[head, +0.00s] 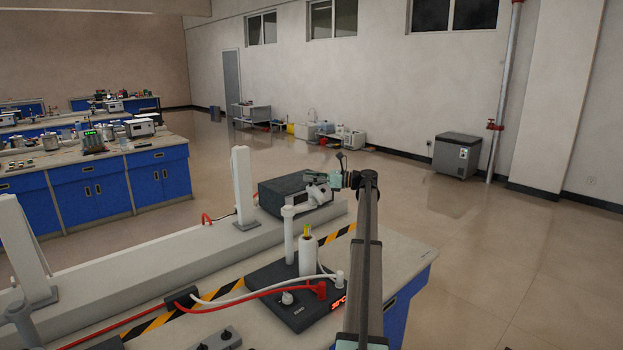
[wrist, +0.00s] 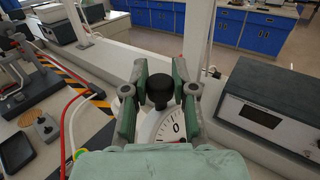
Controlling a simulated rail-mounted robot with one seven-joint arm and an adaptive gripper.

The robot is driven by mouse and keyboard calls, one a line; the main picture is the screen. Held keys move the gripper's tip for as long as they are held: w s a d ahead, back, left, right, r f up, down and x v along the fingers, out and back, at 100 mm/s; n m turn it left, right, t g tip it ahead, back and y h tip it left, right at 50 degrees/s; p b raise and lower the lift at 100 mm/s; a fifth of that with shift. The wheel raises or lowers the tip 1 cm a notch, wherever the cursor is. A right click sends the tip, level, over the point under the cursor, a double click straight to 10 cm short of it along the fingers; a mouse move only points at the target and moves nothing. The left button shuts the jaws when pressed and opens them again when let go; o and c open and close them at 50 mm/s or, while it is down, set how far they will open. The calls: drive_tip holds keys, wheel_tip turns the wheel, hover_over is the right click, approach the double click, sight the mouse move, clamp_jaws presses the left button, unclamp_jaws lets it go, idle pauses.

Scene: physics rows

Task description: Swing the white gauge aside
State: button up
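The white gauge (wrist: 168,128) shows in the wrist view as a round white dial with a 0 and black marks. It is partly hidden behind my gripper. A black knob (wrist: 158,92) stands above the dial. My gripper (wrist: 159,66) has one green finger on each side of the knob. The fingers look open, with narrow gaps beside the knob; contact is not clear. In the head view my gripper (head: 322,176) is at the end of my arm, near the dark instrument box (head: 285,193); the gauge is hard to make out there.
The dark box with a display (wrist: 268,112) stands close on the right in the wrist view. A black base (head: 297,290) with white posts and red and white cables stands nearer on the bench. White uprights (head: 243,185) rise from the long pale beam.

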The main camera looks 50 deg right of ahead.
drive_tip(key=o, duration=0.4)
drive_tip(key=shift+w, duration=0.15)
drive_tip(key=v, duration=1.2)
